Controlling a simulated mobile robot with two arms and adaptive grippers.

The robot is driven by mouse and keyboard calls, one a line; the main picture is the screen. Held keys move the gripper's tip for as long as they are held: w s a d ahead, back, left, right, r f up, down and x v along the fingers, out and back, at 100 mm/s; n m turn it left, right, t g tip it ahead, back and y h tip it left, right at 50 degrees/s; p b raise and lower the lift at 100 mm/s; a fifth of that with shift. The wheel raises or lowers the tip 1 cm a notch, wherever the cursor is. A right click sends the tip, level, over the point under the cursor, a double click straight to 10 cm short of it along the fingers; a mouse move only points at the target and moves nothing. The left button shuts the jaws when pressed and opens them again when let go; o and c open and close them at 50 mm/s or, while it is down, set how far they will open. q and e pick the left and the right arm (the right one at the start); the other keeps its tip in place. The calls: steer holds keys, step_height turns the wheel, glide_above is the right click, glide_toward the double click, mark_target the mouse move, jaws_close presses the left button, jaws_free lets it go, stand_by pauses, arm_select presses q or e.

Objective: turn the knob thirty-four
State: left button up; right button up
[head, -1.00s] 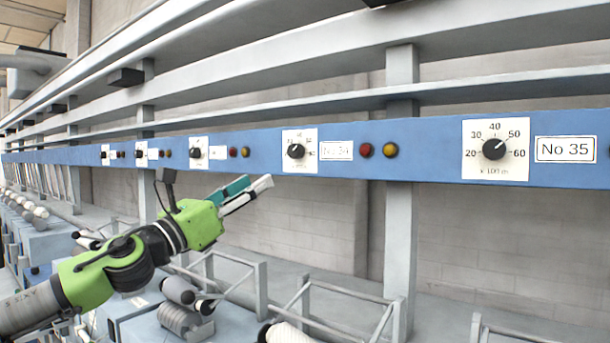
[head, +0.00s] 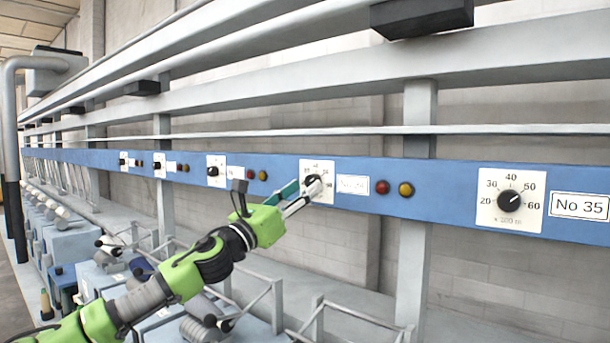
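The knob thirty-four (head: 312,179) is a small dark dial on a white scale plate (head: 318,165) on the blue rail, left of the label No 34 (head: 352,184). My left gripper (head: 303,194), with pale and teal fingers on a green body, has its fingertips at the knob and hides its lower left part. I cannot tell whether the fingers touch or close on the knob. My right gripper is not in view.
The blue rail (head: 450,199) also carries knob No 35 (head: 508,201) to the right and several smaller knobs to the left. A red button (head: 382,187) and a yellow button (head: 406,190) sit right of label 34. Grey frames (head: 350,318) stand below.

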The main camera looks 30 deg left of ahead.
arm_select(q)
steer(key=shift+w+d+r, duration=0.1)
steer(key=shift+w+r, duration=0.15)
steer(key=shift+w, duration=0.4)
steer(key=c, duration=1.1)
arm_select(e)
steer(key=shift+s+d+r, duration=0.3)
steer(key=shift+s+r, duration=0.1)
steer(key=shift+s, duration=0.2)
